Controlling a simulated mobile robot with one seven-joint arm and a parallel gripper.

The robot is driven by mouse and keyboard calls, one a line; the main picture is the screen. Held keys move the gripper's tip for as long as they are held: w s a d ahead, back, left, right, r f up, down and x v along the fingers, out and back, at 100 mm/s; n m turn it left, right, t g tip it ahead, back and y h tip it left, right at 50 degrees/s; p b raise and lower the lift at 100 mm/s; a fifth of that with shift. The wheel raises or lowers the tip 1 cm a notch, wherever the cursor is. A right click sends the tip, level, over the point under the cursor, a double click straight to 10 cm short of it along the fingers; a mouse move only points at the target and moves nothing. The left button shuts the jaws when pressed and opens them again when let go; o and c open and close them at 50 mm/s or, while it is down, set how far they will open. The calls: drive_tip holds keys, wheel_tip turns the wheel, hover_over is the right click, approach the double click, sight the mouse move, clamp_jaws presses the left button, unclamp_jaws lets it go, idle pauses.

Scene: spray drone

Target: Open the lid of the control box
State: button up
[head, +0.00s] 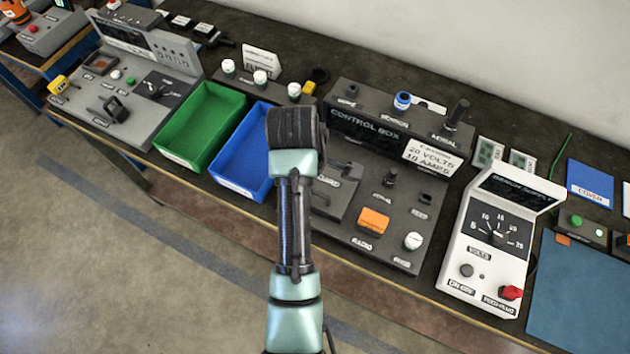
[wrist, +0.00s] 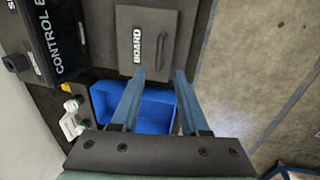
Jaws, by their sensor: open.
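The control box (head: 392,178) is dark grey, with its raised name panel at the back and knobs on its deck. Its flat grey lid (wrist: 145,35), marked BOARD, has a dark bar handle (wrist: 161,52) and looks shut. In the head view the lid (head: 343,192) is partly hidden by my arm. My gripper (wrist: 160,74) is open and empty, its fingertips close to the lid's handle edge in the picture. I cannot tell the height gap. The head view hides the fingers behind my wrist.
A blue bin (head: 238,172) and a green bin (head: 190,150) stand left of the control box. White-capped bottles (head: 260,78) stand behind the bins. An orange button (head: 373,222) and a knob are right of the lid. A white bench supply (head: 497,235) stands further right.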

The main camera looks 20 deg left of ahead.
drive_tip(key=f, duration=0.2)
drive_tip(key=w+f, duration=0.1)
drive_tip(key=f, duration=0.4)
drive_tip(key=shift+w+f+p, duration=0.15)
drive_tip(key=shift+w+p, duration=0.15)
clamp_jaws()
idle(1.1)
